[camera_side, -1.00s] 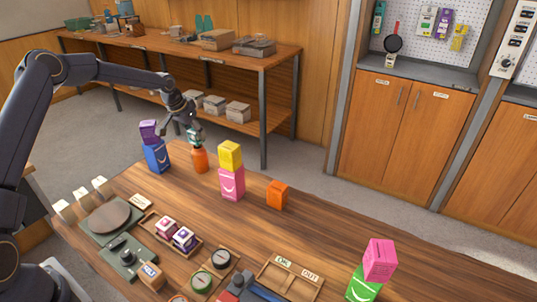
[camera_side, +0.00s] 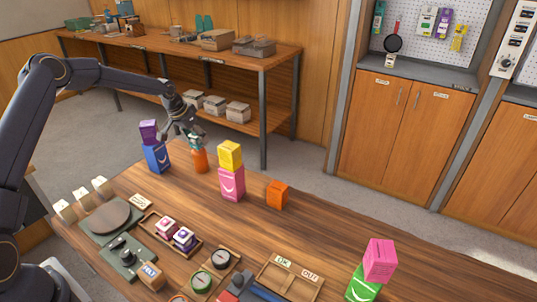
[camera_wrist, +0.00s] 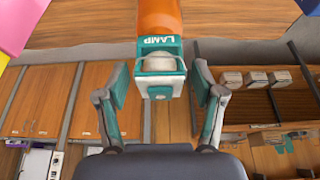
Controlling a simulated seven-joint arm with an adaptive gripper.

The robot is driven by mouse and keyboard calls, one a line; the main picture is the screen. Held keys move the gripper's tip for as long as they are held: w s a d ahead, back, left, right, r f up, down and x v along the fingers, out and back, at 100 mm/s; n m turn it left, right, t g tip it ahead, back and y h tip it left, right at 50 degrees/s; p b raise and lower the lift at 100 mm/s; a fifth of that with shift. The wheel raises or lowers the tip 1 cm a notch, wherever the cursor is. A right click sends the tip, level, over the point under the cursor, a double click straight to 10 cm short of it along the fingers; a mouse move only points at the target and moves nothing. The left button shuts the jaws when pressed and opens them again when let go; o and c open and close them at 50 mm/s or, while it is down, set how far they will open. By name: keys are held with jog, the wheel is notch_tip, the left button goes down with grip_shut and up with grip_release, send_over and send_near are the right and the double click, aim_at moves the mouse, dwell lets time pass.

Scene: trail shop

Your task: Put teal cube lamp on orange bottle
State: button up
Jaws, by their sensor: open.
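The orange bottle (camera_side: 199,160) stands upright on the wooden table, near its far edge. The teal cube lamp (camera_wrist: 161,72), marked LAMP, sits at the bottle's top end in the wrist view. The orange bottle (camera_wrist: 160,18) shows right behind it, and the two look to be touching. In the side view the lamp (camera_side: 195,142) is small and partly hidden by my gripper. My gripper (camera_wrist: 160,88) is open, with one finger on each side of the lamp and a visible gap at both sides. In the side view my gripper (camera_side: 187,130) is just above and left of the bottle.
A blue box (camera_side: 157,158) with a purple block (camera_side: 149,132) on it stands close left of the bottle. A pink box (camera_side: 232,184) with a yellow block (camera_side: 230,156) stands to the right. An orange block (camera_side: 277,195) lies further right. Trays fill the table's front.

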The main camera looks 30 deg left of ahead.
jog(key=v, duration=1.2)
jog(key=s+d+r+m+y, duration=0.1)
jog(key=s+d+r+y, duration=0.1)
jog(key=s+d+r, duration=0.7)
jog(key=s+d+r+h, duration=0.1)
jog(key=s+d, duration=0.4)
jog(key=s, duration=0.7)
jog(key=s+d+r+n+t+h, duration=0.1)
jog(key=s+d, duration=0.4)
jog(key=s, duration=0.7)
jog(key=shift+s, duration=0.4)
